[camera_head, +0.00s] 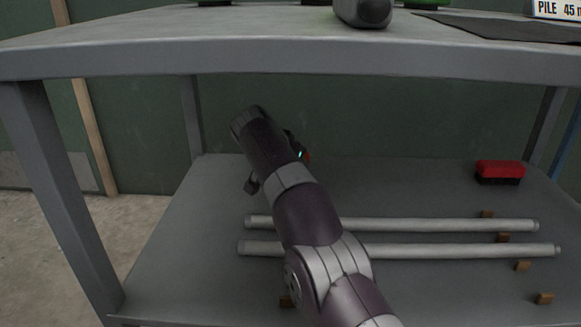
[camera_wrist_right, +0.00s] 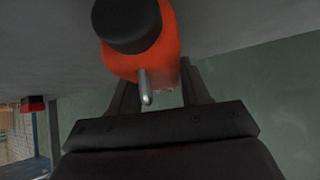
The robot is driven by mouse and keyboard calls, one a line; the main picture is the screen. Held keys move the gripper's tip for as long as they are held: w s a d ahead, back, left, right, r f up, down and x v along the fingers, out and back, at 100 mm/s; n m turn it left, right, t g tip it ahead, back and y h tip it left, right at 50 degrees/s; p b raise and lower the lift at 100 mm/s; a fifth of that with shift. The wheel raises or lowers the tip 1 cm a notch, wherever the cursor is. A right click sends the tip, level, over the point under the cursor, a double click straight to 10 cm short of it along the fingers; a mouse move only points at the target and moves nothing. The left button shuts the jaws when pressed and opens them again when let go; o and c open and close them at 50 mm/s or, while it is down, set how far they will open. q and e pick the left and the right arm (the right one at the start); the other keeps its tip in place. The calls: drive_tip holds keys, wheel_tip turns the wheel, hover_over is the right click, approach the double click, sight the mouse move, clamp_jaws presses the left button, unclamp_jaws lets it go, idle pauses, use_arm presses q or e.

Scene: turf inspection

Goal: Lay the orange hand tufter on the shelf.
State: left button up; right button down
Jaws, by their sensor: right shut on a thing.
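The orange hand tufter (camera_wrist_right: 150,60) is in my right gripper (camera_wrist_right: 165,85), clasped between the two dark fingers. In the right wrist view its black round end faces the camera, and a short metal pin sticks out of its body. In the head view my right arm reaches under the tabletop and over the grey lower shelf (camera_head: 410,190). There my wrist hides most of the gripper, and only a sliver of orange shows beside it. I cannot tell whether the tufter touches the shelf. My left gripper is not in view.
Two pale rods (camera_head: 440,225) lie across the shelf's front, with small brown blocks nearby. A red brush (camera_head: 499,171) stands at the right rear. The tabletop (camera_head: 200,50) overhangs the arm, and a leg (camera_head: 62,190) stands at left. The shelf's back middle is clear.

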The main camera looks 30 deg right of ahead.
drive_tip(key=shift+f, duration=0.75)
idle(0.4)
drive_tip(key=shift+c, duration=2.2)
unclamp_jaws()
drive_tip(key=shift+f, duration=0.1)
